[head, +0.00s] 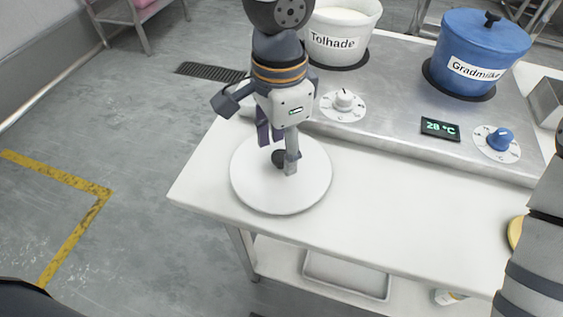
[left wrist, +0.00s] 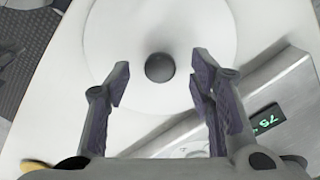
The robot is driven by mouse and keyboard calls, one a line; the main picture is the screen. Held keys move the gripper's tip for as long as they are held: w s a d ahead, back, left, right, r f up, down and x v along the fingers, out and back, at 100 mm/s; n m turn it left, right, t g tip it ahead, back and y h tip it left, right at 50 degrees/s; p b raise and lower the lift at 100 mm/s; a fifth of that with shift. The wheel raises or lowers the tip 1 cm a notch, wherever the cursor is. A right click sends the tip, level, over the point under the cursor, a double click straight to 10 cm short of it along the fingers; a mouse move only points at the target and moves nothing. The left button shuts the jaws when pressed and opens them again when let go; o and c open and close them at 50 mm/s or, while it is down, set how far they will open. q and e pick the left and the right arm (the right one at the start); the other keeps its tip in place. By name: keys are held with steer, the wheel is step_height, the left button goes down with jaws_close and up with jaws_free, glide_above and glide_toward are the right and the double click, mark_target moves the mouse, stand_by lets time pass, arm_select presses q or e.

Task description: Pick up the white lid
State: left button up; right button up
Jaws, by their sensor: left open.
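The white lid (head: 281,192) lies flat on the white table near its left corner. It is round with a dark knob (head: 279,158) at its centre. My left gripper (head: 277,155) is above the lid and points down at the knob, which it partly hides in the head view. In the left wrist view the left gripper (left wrist: 157,85) is open, with the lid (left wrist: 200,25) below and the knob (left wrist: 159,67) between the line of the two fingers, slightly beyond the tips. Whether a finger touches the knob cannot be told. My right gripper is out of view.
A white pot labelled Tolhade (head: 338,45) and a lidded blue pot labelled Gradmilke (head: 475,65) stand on the metal hob (head: 395,100). A white knob (head: 343,103) and a blue knob (head: 500,140) are on its front. The table's middle (head: 400,205) is clear.

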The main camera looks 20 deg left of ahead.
arm_select(q)
step_height(320, 180, down, 3)
steer(key=shift+r, duration=0.2)
jaws_close()
steer(key=shift+r, duration=0.2)
